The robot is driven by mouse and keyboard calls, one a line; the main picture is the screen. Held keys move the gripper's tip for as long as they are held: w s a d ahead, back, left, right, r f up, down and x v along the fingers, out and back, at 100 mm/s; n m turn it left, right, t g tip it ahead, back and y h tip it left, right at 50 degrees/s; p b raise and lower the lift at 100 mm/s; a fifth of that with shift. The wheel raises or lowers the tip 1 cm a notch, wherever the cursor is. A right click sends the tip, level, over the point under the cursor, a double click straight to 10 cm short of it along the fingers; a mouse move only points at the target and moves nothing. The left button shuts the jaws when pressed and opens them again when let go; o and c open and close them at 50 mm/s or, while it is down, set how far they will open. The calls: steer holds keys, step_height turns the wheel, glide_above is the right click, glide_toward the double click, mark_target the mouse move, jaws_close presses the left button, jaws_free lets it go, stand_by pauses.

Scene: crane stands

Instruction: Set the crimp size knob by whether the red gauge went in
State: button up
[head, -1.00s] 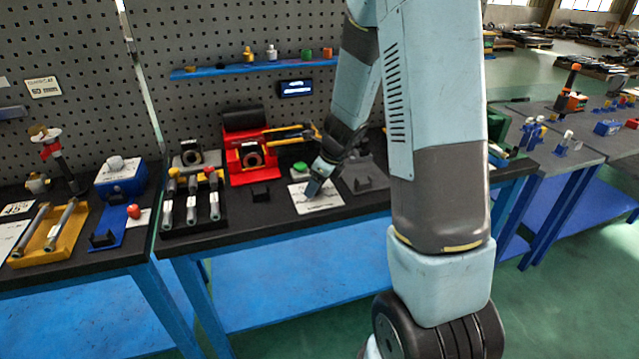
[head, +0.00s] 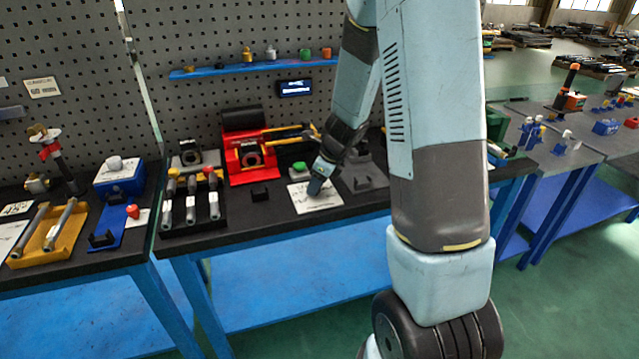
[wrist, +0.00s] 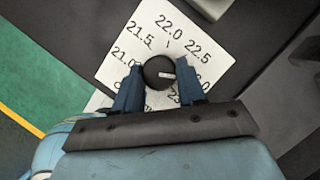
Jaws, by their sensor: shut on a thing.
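The crimp size knob (wrist: 156,71) is a round black knob with a white pointer line, in the middle of a white number card (wrist: 118,68). The pointer faces right, toward the right finger, past 22.5; the number there is partly covered. My gripper (wrist: 157,80) is shut on the knob, one blue finger at each side. In the head view my gripper (head: 318,186) is down at the card (head: 305,203), and the knob is hidden. The red-topped gauge (head: 213,190) stands at the right end of a black rack beside two yellow-topped ones.
A red crimping machine (head: 238,180) with yellow handles and a green button (head: 299,168) stand behind the card. A grey fixture (head: 362,178) is close on the right. A small lit display (head: 295,88) hangs on the pegboard. The bench front edge is near.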

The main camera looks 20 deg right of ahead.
steer(key=n, duration=0.2)
steer(key=n+g+y, duration=0.1)
steer(key=n, duration=0.1)
steer(key=n+g, duration=0.1)
steer(key=n, duration=0.1)
steer(key=shift+w, duration=0.35)
steer(key=n+g, duration=0.1)
steer(key=n, duration=0.2)
steer(key=n+g, duration=0.1)
steer(key=n, duration=0.2)
steer(key=shift+w+n+g, duration=0.2)
steer(key=shift+n+g, duration=0.1)
steer(key=shift+n, duration=0.1)
steer(key=n+g, duration=0.1)
steer(key=n, duration=0.2)
steer(key=n+g+h, duration=0.1)
steer(key=n, duration=0.2)
steer(key=shift+w+a+h, duration=0.1)
steer(key=shift+a+h, duration=0.1)
steer(key=shift+h, duration=0.1)
steer(key=n+h, duration=0.1)
steer(key=n, duration=0.2)
steer(key=shift+a+n+g, duration=0.1)
steer(key=shift+n+g, duration=0.2)
steer(key=shift+n, duration=0.1)
steer(key=shift+n+h, duration=0.7)
steer(key=shift+n, duration=1)
steer(key=o, duration=1)
steer(key=shift+o, duration=0.2)
